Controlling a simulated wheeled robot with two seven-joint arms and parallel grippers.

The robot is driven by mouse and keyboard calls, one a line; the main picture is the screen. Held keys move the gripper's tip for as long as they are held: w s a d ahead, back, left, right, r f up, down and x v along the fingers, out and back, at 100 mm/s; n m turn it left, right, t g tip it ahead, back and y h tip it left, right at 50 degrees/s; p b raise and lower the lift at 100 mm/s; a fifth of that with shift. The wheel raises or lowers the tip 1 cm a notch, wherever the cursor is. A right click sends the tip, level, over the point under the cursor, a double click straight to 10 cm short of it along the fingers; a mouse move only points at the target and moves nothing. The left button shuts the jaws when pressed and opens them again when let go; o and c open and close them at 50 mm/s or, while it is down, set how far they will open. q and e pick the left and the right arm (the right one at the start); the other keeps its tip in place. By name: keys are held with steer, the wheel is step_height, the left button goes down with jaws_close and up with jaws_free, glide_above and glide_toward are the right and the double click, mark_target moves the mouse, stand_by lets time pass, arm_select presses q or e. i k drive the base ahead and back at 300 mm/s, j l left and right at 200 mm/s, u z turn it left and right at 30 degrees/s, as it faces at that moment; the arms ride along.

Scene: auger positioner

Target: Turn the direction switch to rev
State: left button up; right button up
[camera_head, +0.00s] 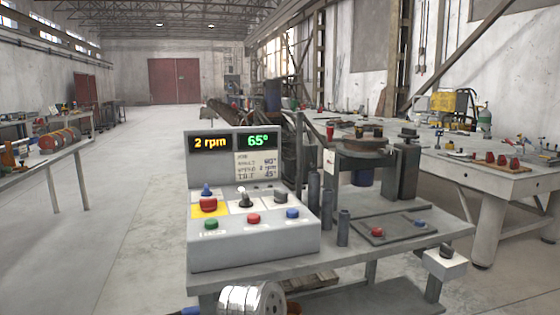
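A grey control box (250,250) stands on the near bench. Its upright panel has a yellow "2 rpm" display (210,143) and a green "65°" display (258,140). On its sloped top are a dark knob (245,199) on a white plate, another dark knob (281,195) to its right, and a small blue control (206,190) behind a red button on yellow (208,205). The labels are too small to read, so I cannot tell which control is the direction switch or how it is set.
Green (211,224), red (253,218) and blue (292,213) buttons line the box's front. Dark cylinders (343,228) and a round-topped machine (362,145) stand right of it. A ribbed silver cylinder (245,300) sits low in front. Open floor (125,220) lies left.

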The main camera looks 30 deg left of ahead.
mark_target(246, 202)
steer(key=u, duration=1.35)
steer(key=l+z, duration=0.25)
steer(key=l, duration=0.2)
steer(key=k, duration=0.05)
